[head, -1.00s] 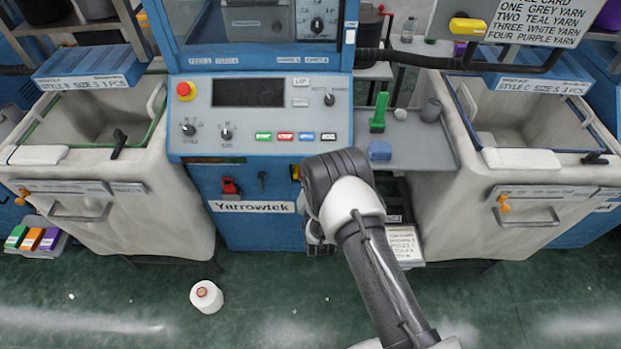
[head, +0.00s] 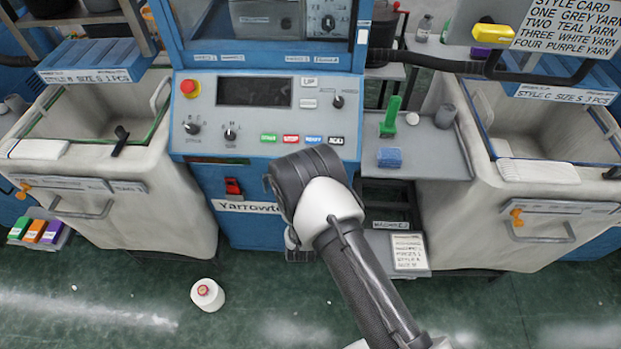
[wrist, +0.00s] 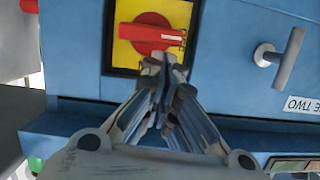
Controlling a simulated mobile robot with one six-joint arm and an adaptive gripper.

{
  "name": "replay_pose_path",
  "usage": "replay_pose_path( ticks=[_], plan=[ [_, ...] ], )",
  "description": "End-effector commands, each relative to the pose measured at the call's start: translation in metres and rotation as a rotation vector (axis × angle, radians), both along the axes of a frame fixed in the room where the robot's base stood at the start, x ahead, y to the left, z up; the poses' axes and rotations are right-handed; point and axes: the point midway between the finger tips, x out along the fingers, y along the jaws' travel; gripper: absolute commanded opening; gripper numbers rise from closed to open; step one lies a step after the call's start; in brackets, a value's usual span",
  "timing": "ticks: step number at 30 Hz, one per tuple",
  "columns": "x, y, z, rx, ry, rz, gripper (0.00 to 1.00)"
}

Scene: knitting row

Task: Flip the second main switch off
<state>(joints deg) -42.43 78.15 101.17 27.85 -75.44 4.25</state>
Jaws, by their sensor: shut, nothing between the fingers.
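In the wrist view a red rotary switch (wrist: 150,32) sits on a yellow plate in a dark frame on a blue panel. Its red lever points right. My gripper (wrist: 166,66) is shut and empty, with its fingertips over the switch's lower edge. I cannot tell whether they touch it. In the head view my wrist hides most of my gripper and part of the lower blue panel. Another red switch (head: 233,187) shows on that panel, left of my wrist, above the Yarrowtek label.
A grey T-handle (wrist: 279,58) stands out right of the switch, above a partly cut-off label reading "TWO" (wrist: 305,105). Bins flank the machine (head: 110,185). A grey shelf (head: 440,155) holds a green item and a blue block. A white cone (head: 207,295) lies on the floor.

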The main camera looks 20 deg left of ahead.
Motion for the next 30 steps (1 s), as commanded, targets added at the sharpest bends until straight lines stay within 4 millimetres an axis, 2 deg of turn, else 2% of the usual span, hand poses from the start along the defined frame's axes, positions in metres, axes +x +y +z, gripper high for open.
replay_pose_path(
  ticks=[25,30],
  plan=[
    [-0.0068,0.0045,-0.0024,0.007,0.003,-0.001,0.0],
    [-0.0006,0.0054,0.0066,0.009,0.001,-0.002,0.0]
  ],
)
